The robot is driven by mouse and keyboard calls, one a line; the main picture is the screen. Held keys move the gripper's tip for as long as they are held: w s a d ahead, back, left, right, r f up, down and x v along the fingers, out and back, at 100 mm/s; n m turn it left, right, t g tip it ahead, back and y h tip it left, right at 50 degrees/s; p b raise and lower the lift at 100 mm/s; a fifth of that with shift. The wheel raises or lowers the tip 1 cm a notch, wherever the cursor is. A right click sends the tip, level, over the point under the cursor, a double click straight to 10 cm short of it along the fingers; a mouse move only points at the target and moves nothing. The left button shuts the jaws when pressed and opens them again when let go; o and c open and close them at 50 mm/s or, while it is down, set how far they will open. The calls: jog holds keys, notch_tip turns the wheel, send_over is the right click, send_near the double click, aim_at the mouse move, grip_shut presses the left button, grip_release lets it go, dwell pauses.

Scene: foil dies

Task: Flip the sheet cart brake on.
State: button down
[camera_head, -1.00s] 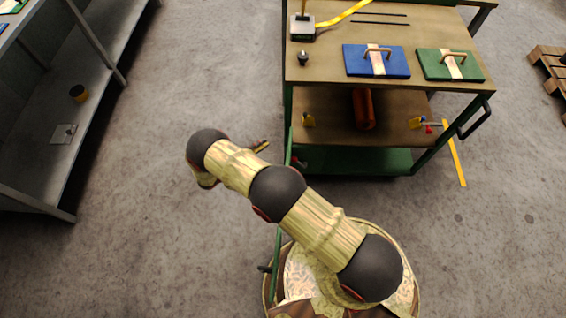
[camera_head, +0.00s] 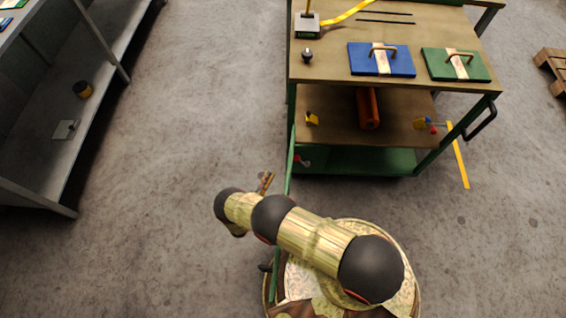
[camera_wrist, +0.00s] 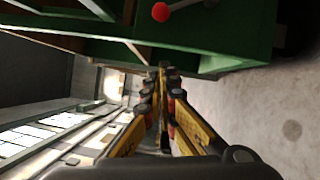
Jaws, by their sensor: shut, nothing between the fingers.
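The sheet cart (camera_head: 360,160) has a green frame, a wooden top and a lower wooden shelf, and stands at the upper right of the head view. A small lever with a red knob (camera_head: 297,158) sits low at the cart's near left corner. In the wrist view the red knob (camera_wrist: 161,12) is at the top, on a grey rod against the green frame. My gripper (camera_head: 267,178) is left of and nearer than this lever, apart from it. In the wrist view my gripper (camera_wrist: 163,75) is shut and empty, its fingers together below the knob.
A thin green bar (camera_head: 287,190) runs beside my gripper towards my base. A blue die (camera_head: 378,60) and a green die (camera_head: 455,65) lie on the cart top. A grey shelf unit (camera_head: 45,160) stands left. The floor between is clear.

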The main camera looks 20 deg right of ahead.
aim_at(300, 150)
jog(key=w+d+r+b, duration=0.1)
jog(key=w+d+b, duration=0.2)
jog(key=d, duration=0.7)
jog(key=shift+w+r, duration=0.3)
jog(key=shift+w, duration=0.9)
jog(key=shift+d+r, duration=0.1)
jog(key=shift+d, duration=0.05)
jog(key=d+r+m+p, duration=0.1)
jog(key=p, duration=0.1)
jog(key=s+d+r+m+g+y+p, duration=0.1)
jog(key=d+r+m+p, duration=0.1)
jog(key=p, duration=0.1)
jog(key=shift+d, duration=0.25)
jog(key=shift+s+d+r, duration=0.2)
jog(key=shift+d, duration=0.15)
